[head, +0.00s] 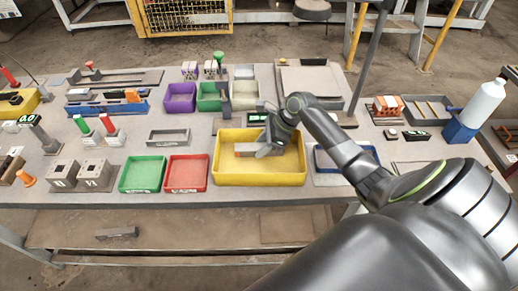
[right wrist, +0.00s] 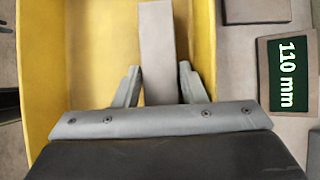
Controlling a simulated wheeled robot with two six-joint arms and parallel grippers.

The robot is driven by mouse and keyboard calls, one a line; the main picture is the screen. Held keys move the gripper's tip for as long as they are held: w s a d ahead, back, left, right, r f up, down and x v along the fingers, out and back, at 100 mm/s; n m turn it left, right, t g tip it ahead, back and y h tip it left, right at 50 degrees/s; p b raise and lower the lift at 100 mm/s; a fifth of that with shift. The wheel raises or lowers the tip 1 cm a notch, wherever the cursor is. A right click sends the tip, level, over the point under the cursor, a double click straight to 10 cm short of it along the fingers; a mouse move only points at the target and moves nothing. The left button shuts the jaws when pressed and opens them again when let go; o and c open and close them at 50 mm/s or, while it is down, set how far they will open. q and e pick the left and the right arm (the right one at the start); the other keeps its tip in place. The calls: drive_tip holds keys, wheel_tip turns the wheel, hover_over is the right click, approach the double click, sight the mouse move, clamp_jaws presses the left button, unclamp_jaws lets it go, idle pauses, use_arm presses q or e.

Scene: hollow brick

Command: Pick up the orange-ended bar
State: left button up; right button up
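My right gripper (head: 262,150) is down in the bin at the bar. In the right wrist view, the grey bar (right wrist: 157,45) runs between the two fingertips of my right gripper (right wrist: 159,82), one finger close on each side. I cannot tell whether the fingers press on the bar. The orange end does not show in the right wrist view. My left gripper is not in view.
A red tray (head: 186,187) and a green tray (head: 143,188) stand left of the bin.

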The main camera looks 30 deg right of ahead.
drive_tip(key=c, duration=0.7)
drive_tip(key=shift+r, duration=0.15)
wheel_tip(320, 180, up, 10)
drive_tip(key=shift+f, duration=0.1)
